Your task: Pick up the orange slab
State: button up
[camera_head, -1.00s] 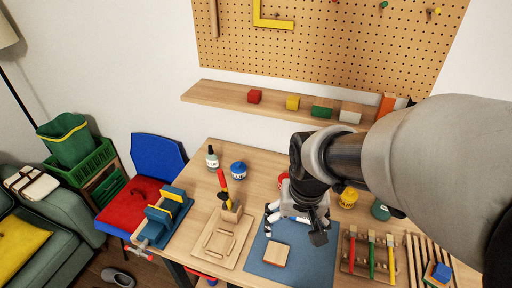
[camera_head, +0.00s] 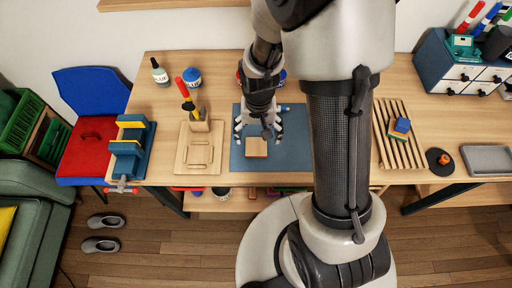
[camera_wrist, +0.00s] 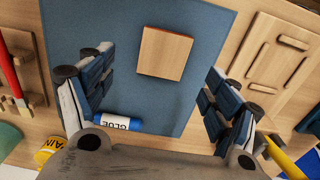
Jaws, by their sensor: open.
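A flat square slab (camera_head: 257,147) lies on the blue mat (camera_head: 290,155) on the workbench. Its top looks like light wood and its near edge is orange. In the wrist view the slab (camera_wrist: 165,53) lies ahead of the gripper with a thin red-orange edge. My gripper (camera_head: 258,128) is open above the mat, just behind the slab in the head view. In the wrist view the fingers of my gripper (camera_wrist: 157,68) stand apart to either side, with nothing between them touching the slab.
A blue glue stick (camera_wrist: 118,122) lies on the mat close to the left finger. A wooden board (camera_head: 200,150) with a screwdriver holder is left of the mat, beside a blue vise (camera_head: 130,147). A slatted rack (camera_head: 398,135) with small blocks stands right. Bare mat surrounds the slab.

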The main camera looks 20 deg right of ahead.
aim_at(256, 146)
jog(key=f+b, duration=0.1)
jog(key=f, duration=0.3)
jog(key=f+b, duration=0.1)
jog(key=f, duration=0.1)
jog(key=shift+w+a+f+b, duration=0.2)
jog(key=shift+a+f+b, duration=0.05)
jog(key=shift+f+b, duration=0.05)
jog(key=shift+r, duration=0.1)
jog(key=shift+c, duration=0.6)
jog(key=c, duration=1)
jog(key=shift+r, duration=0.1)
